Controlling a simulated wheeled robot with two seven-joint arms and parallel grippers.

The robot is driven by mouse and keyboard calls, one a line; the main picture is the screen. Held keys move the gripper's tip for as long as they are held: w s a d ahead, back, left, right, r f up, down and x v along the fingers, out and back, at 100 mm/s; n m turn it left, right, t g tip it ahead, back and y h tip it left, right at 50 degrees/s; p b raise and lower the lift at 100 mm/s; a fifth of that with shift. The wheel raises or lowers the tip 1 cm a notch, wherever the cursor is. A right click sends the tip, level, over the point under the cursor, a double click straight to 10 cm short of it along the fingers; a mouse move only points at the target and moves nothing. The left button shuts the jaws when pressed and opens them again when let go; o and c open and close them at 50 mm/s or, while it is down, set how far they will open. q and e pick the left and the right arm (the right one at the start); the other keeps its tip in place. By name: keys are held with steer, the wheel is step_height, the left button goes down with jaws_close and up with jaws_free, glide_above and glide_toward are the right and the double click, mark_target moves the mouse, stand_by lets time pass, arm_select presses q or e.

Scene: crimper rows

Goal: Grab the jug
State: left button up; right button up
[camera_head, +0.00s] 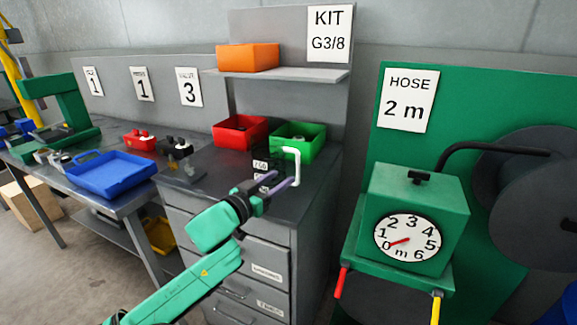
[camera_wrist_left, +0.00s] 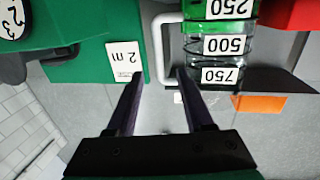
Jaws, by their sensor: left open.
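The jug is a clear container with white number labels and a white handle (camera_head: 296,168). It stands on the grey cabinet top, its label (camera_head: 261,165) partly showing behind my left gripper (camera_head: 268,187). In the wrist view, which is upside down, the jug (camera_wrist_left: 222,60) shows labels 250, 500 and 750, and its white handle loops out to the left. My left gripper (camera_wrist_left: 158,80) is open, with the handle's upright bar appearing between the two fingertips. I cannot tell whether the fingers touch it. My right gripper is not in view.
A red bin (camera_head: 240,130) and a green bin (camera_head: 297,140) stand behind the jug. An orange bin (camera_head: 247,57) is on the shelf above. A green hose gauge (camera_head: 410,225) stands to the right. A blue tray (camera_head: 111,174) lies on the left bench.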

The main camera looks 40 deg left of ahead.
mark_target(299, 161)
arm_select(q)
steer(key=w, duration=0.3)
steer(key=w+a+r+p, duration=0.1)
steer(key=w, duration=0.5)
steer(key=shift+a+r+p, duration=0.15)
steer(key=shift+r+p, duration=0.2)
steer(key=shift+p, duration=0.05)
steer(key=shift+w, duration=1.2)
steer(key=shift+w+a+f, duration=0.1)
steer(key=shift+w+f, duration=0.2)
steer(key=shift+w, duration=0.1)
steer(key=shift+s+r, duration=0.1)
steer(key=shift+s, duration=0.05)
jaws_close()
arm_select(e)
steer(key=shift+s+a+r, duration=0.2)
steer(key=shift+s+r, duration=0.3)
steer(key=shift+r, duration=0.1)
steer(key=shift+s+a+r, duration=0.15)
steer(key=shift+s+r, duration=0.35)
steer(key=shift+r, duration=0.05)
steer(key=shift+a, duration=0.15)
